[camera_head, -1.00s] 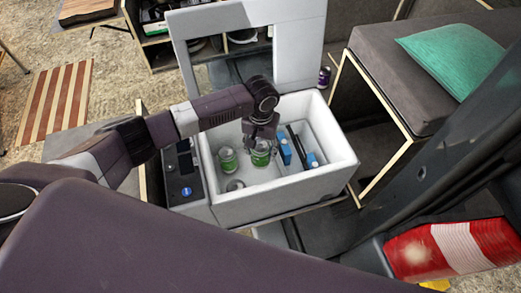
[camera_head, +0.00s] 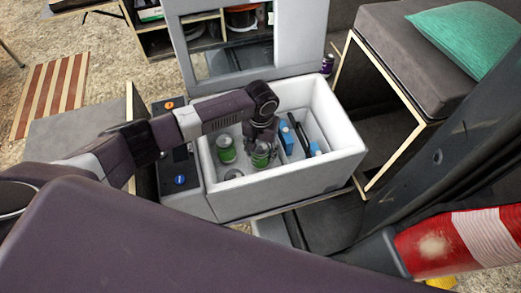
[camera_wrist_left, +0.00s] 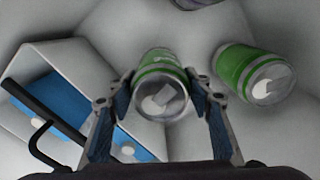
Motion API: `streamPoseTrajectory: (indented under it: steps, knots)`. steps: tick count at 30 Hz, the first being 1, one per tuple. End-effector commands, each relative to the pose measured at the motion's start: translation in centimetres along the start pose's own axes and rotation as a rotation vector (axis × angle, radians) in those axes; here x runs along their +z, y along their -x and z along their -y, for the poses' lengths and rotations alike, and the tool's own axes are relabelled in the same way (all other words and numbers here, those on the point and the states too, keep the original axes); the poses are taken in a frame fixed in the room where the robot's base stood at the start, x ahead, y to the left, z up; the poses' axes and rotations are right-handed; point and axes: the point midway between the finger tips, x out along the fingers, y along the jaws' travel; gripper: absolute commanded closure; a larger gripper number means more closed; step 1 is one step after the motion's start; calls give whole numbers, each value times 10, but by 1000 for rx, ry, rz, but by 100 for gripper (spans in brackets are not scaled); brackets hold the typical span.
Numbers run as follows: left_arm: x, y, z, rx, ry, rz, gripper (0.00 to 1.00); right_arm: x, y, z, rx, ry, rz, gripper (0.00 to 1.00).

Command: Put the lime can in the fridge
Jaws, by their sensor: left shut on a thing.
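The open white fridge (camera_head: 285,188) stands with its lid up. A green lime can (camera_head: 261,158) is inside it, between the fingers of my left gripper (camera_head: 262,142). In the left wrist view my left gripper (camera_wrist_left: 160,92) is shut on the sides of this can (camera_wrist_left: 160,78), its silver top facing the camera. Whether the held can touches the fridge floor is unclear. My right gripper is out of view.
Blue-and-white cartons (camera_head: 287,138) and a dark divider stand to the right of the held can. A round silver top (camera_head: 234,173) shows near the front wall. The raised lid (camera_head: 298,45) is behind. A purple can (camera_head: 327,65) stands outside, behind the fridge.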

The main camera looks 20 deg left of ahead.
Motion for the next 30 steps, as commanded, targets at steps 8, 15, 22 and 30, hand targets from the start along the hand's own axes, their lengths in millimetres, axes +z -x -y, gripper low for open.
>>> streamPoseTrajectory:
  steps: [8, 15, 22, 30]
  knots:
    - [-1, 1, 0, 1, 0, -2, 50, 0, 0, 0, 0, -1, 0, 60]
    - [0, 0, 0, 1, 0, -1, 33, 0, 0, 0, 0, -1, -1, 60]
    - [0, 1, 0, 0, 0, 0, 33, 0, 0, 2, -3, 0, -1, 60]
    - [-2, 43, 0, 3, -1, -5, 33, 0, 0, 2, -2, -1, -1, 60]
